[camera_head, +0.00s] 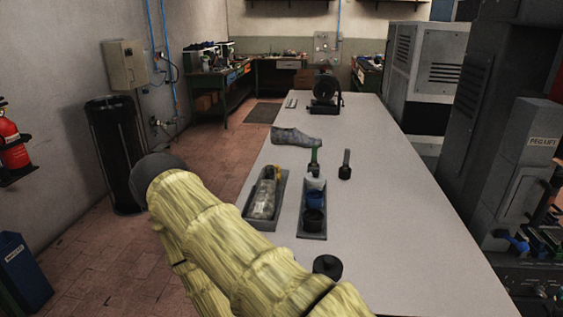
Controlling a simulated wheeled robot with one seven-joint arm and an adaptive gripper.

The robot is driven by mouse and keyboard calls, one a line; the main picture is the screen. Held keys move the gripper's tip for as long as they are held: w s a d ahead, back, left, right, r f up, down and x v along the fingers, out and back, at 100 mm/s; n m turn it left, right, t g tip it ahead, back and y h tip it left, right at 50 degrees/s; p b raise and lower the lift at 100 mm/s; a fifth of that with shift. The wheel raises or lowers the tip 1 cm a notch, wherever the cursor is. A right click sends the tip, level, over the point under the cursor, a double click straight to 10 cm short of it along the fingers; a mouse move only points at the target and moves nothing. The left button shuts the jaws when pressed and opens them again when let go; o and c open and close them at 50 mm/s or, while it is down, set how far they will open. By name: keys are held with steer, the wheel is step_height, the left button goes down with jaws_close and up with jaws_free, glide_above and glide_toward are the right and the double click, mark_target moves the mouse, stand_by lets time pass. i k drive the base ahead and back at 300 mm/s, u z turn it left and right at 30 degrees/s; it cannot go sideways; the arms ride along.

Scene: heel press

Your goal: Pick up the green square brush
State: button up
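A brush with a green upright handle (315,156) and a dark base stands on the long light grey table (400,215), just behind the right-hand tray. A similar dark brush (346,165) stands a little to its right, apart from it. My arm, in a yellow fabric sleeve, crosses the lower left of the head view and ends in a dark rounded part on the left. No gripper fingers show, so I cannot see whether they are open or shut. The green brush is unobstructed and clear of my arm.
A dark tray (249,210) holds a pale shoe-shaped item. Another tray (312,237) holds white, blue and black containers. A grey shoe (296,136) lies behind them; a black round item (327,267) is in front. The table's right side is clear. Grey machines (425,70) stand right.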

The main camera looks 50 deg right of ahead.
mark_target(314, 158)
steer(key=k, duration=0.8)
steer(key=z, duration=1)
steer(key=i, duration=0.25)
steer(key=u, duration=0.05)
